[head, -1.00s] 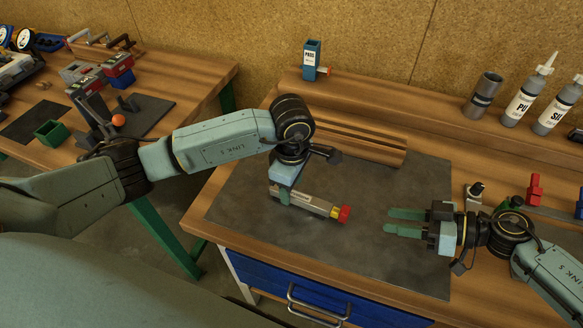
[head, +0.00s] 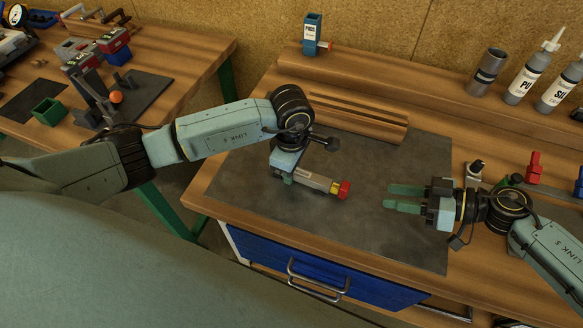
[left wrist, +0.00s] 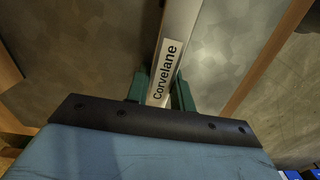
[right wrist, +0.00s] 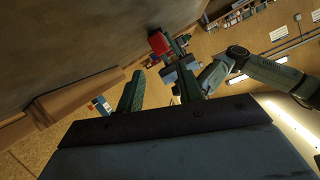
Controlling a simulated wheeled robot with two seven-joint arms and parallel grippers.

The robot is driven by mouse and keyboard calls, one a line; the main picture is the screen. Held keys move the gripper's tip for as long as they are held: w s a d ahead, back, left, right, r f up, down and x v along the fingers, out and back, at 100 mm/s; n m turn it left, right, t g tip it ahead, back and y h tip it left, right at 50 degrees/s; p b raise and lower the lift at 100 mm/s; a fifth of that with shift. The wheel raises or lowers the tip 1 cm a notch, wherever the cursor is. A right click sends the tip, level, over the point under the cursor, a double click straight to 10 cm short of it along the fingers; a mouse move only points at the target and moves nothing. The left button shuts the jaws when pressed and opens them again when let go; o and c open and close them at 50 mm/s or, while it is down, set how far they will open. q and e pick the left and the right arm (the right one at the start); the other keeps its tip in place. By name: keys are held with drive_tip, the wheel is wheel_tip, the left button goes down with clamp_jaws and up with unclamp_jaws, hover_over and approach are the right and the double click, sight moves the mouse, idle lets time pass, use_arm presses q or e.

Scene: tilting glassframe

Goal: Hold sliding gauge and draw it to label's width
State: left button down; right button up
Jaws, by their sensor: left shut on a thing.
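The sliding gauge (head: 315,182) is a grey bar with a red end and a yellow band next to it. My left gripper (head: 284,177) is shut on it near its left end and holds it over the dark mat. In the left wrist view the green fingers (left wrist: 161,92) sit on both sides of the bar, which carries a white "Corvelane" label (left wrist: 167,70). My right gripper (head: 388,198) is open and empty, to the right of the red end and apart from it. The red end also shows in the right wrist view (right wrist: 158,43).
The dark mat (head: 370,235) is mostly clear. A grooved wooden block (head: 355,115) lies behind the gauge. A blue holder (head: 312,35), a grey cylinder (head: 487,72) and bottles (head: 530,75) stand on the back shelf. A red item (head: 534,167) stands right of my right gripper.

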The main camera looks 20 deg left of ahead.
sight(330, 181)
drive_tip(key=shift+a, duration=0.1)
drive_tip(key=c, duration=0.3)
drive_tip(key=a+r+n, duration=0.1)
drive_tip(key=s+a+r+n+g+h, duration=0.1)
drive_tip(key=s+a+r+g+h, duration=0.1)
drive_tip(key=a, duration=0.1)
drive_tip(key=shift+n, duration=0.4)
clamp_jaws()
wheel_tip(330, 181, up, 4)
drive_tip(key=w+a+t+h, duration=0.2)
drive_tip(key=h, duration=0.2)
drive_tip(key=shift+t, duration=0.3)
drive_tip(key=x, duration=0.9)
drive_tip(key=shift+w+a+f, duration=0.1)
drive_tip(key=shift+w+f, duration=0.05)
drive_tip(key=shift+f, duration=0.3)
